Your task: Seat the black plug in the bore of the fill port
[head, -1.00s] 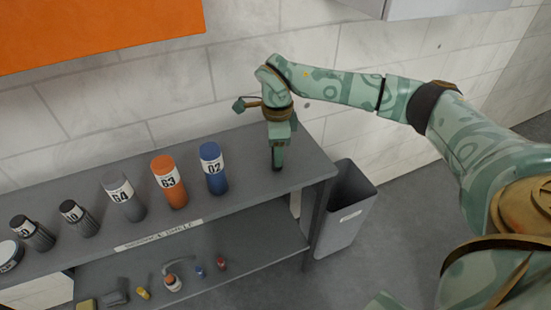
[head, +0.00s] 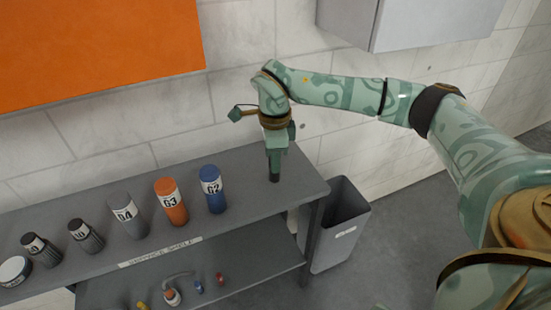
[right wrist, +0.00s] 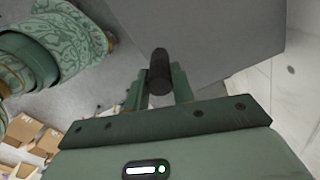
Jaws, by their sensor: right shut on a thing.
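My right gripper (head: 275,166) points down over the right end of the grey shelf top (head: 245,205). It is shut on the black plug (right wrist: 160,72), a dark cylinder between the two green fingers in the right wrist view. In the head view the plug's dark lower end (head: 274,178) shows below the fingers, close to the shelf top; I cannot tell whether it touches. I cannot make out the fill port or its bore in either view. My left gripper is not in view.
A blue bottle (head: 213,190), an orange bottle (head: 171,202), a grey bottle (head: 128,216) and dark jars (head: 86,236) stand left on the shelf top. Small items (head: 198,286) lie on the lower shelf. A grey bin (head: 338,235) stands right. The wall is behind.

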